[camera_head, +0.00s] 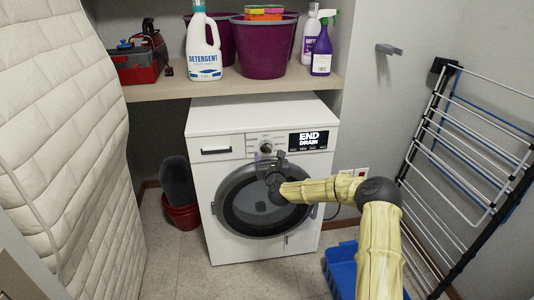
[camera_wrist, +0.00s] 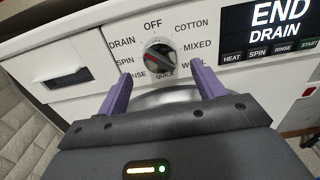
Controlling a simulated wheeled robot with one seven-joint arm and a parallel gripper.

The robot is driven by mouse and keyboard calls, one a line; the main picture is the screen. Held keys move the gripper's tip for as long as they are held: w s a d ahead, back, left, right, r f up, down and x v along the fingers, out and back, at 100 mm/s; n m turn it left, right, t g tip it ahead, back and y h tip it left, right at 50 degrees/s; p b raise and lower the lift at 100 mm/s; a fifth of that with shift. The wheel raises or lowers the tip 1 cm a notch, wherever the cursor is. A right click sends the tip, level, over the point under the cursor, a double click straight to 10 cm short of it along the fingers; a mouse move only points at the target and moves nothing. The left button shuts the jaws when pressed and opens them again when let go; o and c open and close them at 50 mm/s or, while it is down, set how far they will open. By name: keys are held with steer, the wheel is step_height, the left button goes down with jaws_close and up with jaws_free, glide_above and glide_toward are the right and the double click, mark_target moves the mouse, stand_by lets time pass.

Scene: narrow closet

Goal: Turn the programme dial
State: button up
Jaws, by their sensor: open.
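The programme dial (camera_wrist: 159,55) is a round grey knob with a red mark on the washing machine's front panel. Labels ring it: OFF at the top, DRAIN, SPIN, RINSE, QUICK, WOOL, MIXED and COTTON. In the head view the dial (camera_head: 266,148) shows just above my gripper. My gripper (camera_wrist: 158,88) is open, its two purple fingers pointing at the panel, one on each side below the dial. The fingers hold nothing and appear apart from the dial. The display (camera_wrist: 282,25) reads END DRAIN. The washing machine (camera_head: 215,185) has its round door shut.
A shelf (camera_head: 160,92) above the machine holds a detergent bottle (camera_head: 203,45), purple tubs (camera_head: 265,48) and a spray bottle (camera_head: 322,50). A drying rack (camera_head: 460,150) leans at the right. A blue crate (camera_head: 343,270) is on the floor, and a padded mattress (camera_head: 60,140) stands left.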

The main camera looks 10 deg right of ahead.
mark_target(267, 151)
steer(key=shift+w, duration=2)
steer(key=c, duration=1)
